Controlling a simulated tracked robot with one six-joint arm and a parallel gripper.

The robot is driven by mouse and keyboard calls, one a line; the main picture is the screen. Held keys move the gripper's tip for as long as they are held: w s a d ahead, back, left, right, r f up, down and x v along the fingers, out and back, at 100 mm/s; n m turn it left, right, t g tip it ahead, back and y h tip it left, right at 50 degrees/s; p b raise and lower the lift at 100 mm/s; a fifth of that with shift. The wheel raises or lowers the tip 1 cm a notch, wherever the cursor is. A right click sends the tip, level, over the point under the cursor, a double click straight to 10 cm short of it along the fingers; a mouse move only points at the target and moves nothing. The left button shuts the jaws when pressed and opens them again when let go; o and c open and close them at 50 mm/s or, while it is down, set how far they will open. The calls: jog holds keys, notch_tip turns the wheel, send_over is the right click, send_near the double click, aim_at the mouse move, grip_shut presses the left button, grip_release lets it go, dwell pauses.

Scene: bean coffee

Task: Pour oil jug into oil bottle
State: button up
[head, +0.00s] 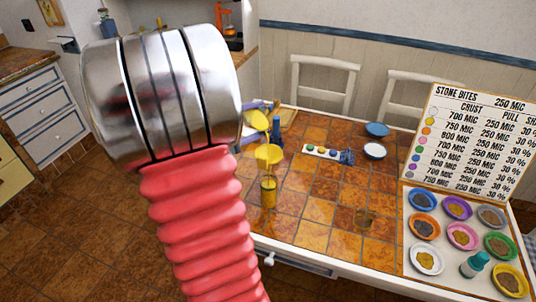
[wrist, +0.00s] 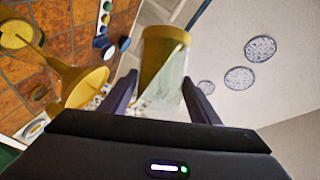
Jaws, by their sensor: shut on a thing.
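The oil jug (wrist: 165,62) is a clear vessel with yellow oil, held between the dark purple fingers of my gripper (wrist: 160,98). In the head view the jug (head: 257,120) looks tilted, above and just left of a yellow funnel (head: 268,155). The funnel sits in the top of the oil bottle (head: 268,192), which stands upright on the tiled table with yellow oil inside. In the wrist view the funnel (wrist: 78,85) is left of the jug, apart from it. I see no clear stream of oil. My arm hides part of the table's left side.
A rack with coloured lids (head: 325,152), a blue bowl (head: 377,130) and a white bowl (head: 374,151) are farther back on the table. A tray of several bowls (head: 413,262) and a menu board (head: 470,140) fill the right.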

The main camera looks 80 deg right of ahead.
aim_at(262, 121)
dwell(0.4)
jog(key=shift+w+d+f+n+y, duration=0.1)
jog(key=shift+f+n+y, duration=0.25)
jog(key=shift+n, duration=0.3)
jog(key=shift+w+d+f+n+y, duration=0.1)
jog(key=shift+f+n+y, duration=0.25)
jog(key=shift+n, duration=0.3)
jog(key=shift+g, duration=0.3)
jog(key=shift+w+d+f+n+y+b, duration=0.1)
jog(key=shift+d+f+n+y+b, duration=0.1)
jog(key=shift+n+y+b, duration=0.15)
jog(key=shift+w+d+f+n+g+y+b, duration=0.25)
jog(key=shift+w+d+f+n+y+b, duration=0.2)
jog(key=shift+d+n, duration=0.2)
jog(key=shift+w+d+f+n+g+y+b, duration=0.3)
jog(key=shift+w+d+n, duration=0.2)
jog(key=shift+n, duration=0.2)
jog(key=shift+w+d+f+n+g+y+b, duration=0.2)
jog(key=shift+w+d+f+n+y+b, duration=0.15)
jog(key=shift+d+n+b, duration=0.2)
jog(key=shift+w+d+f+n+g+y+b, duration=0.15)
jog(key=shift+w+d+f+n+y+b, duration=0.2)
jog(key=shift+n, duration=0.3)
jog(key=shift+w+r, duration=0.1)
dwell(0.3)
